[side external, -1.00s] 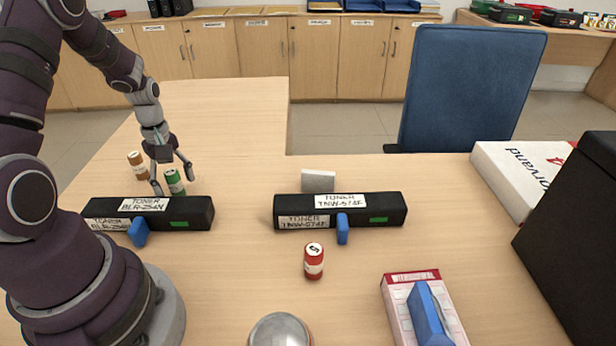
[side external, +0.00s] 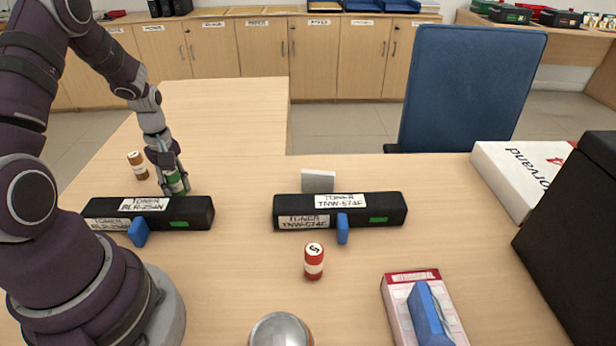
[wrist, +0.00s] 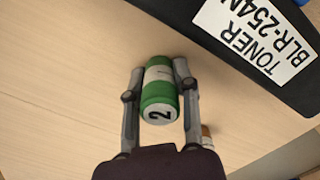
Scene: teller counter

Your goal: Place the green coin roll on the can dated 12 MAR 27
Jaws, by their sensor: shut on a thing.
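The green coin roll (side external: 174,182) has a white band and stands on the counter behind the left toner box. In the wrist view the green coin roll (wrist: 158,92) shows a "2" on its end. My gripper (side external: 173,188) is shut on it, with one finger on each side; the gripper also shows in the wrist view (wrist: 158,75). A silver round-topped can (side external: 280,330) is cut off at the bottom edge of the side view. No date can be read on it.
Two black toner boxes, left (side external: 178,212) and middle (side external: 370,210), lie across the counter. An orange-brown roll (side external: 138,166), a red roll (side external: 314,262), a small grey block (side external: 318,181) and a pink-and-white box (side external: 400,300) stand nearby. The counter between the toner boxes is clear.

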